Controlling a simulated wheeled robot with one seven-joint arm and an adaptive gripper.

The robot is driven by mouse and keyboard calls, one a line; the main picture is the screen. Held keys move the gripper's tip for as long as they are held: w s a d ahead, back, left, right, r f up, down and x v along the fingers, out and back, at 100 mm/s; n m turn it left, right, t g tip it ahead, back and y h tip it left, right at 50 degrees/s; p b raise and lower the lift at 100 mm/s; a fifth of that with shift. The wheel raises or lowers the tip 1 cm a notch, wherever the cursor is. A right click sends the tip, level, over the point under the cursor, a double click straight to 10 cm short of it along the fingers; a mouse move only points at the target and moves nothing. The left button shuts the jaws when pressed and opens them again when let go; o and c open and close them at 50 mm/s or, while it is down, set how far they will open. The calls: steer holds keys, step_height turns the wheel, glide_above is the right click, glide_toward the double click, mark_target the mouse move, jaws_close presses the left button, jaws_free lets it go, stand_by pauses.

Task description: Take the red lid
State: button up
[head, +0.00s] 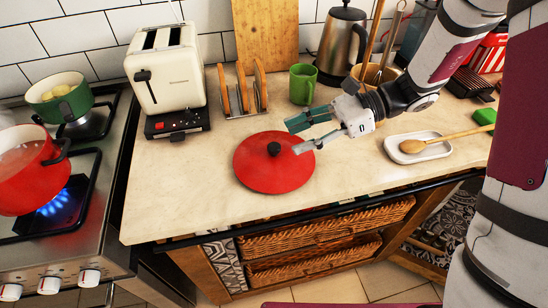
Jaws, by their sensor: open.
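The red lid (269,172) lies flat on the pale countertop, with a black knob (274,148) on top at its middle. My gripper (293,137) comes in from the right with its fingers pointing left. Its two fingers are spread, and nothing is between them. The fingertips are just right of the knob, over or near the lid's right edge. The gripper looks to be above the lid; I cannot tell how high.
A toaster (165,70), toast rack (243,95) and green mug (302,84) stand behind the lid. A spoon rest (418,148) with a wooden spoon lies to the right. On the stove at left are a red pot (25,180) over a blue flame and a green pot (50,106). Counter left of the lid is clear.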

mark_target(278, 146)
steer(key=x, duration=0.5)
steer(key=shift+f, duration=0.3)
jaws_close()
